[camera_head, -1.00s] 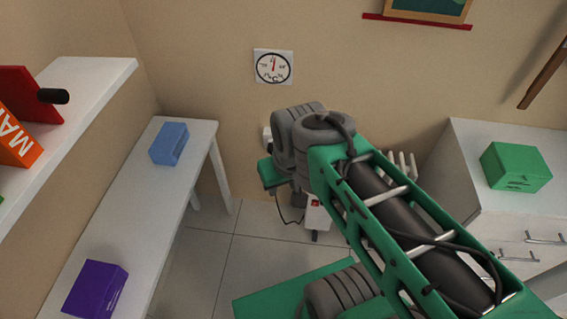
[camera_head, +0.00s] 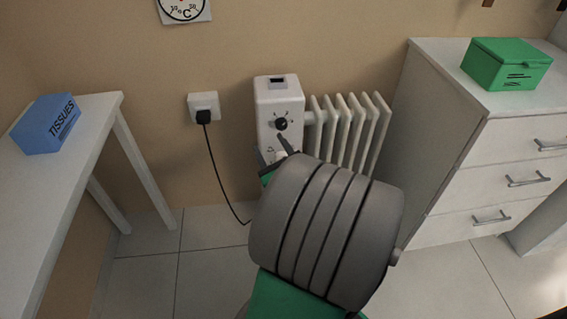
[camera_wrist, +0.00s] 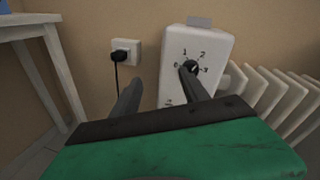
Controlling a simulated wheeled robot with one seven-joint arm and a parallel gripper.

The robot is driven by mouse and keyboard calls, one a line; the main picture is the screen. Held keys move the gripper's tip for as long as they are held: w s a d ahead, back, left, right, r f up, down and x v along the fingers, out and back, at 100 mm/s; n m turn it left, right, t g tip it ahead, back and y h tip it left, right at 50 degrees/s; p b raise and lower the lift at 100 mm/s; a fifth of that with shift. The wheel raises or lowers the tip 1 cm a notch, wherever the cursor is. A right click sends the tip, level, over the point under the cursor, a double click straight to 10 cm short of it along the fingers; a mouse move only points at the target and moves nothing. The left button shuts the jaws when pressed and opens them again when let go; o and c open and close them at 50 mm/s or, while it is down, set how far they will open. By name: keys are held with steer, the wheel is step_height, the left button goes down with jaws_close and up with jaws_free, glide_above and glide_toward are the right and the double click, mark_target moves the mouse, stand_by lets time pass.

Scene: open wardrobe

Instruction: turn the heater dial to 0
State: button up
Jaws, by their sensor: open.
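The white heater (camera_head: 279,93) stands against the wall with a control box at its left end. Its round black dial (camera_head: 281,124) is on the front face of the box. I cannot tell whether the finger touches the dial. My arm hides the lower box in the head view.
A black plug sits in the wall socket (camera_head: 204,101), and its cord hangs to the floor left of the heater. A white table (camera_head: 92,125) with a blue tissue box (camera_head: 47,124) is at left. A white drawer cabinet (camera_head: 448,130) with a green box (camera_head: 507,64) is at right.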

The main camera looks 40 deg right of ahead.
mark_target(282, 127)
steer(key=s+d+f+m+h, duration=0.2)
steer(key=s+d+m+h, duration=0.1)
steer(key=d+m, duration=0.15)
steer(key=x, duration=0.7)
steer(key=shift+w+a+r, duration=0.15)
steer(key=shift+w+r, duration=0.15)
jaws_close()
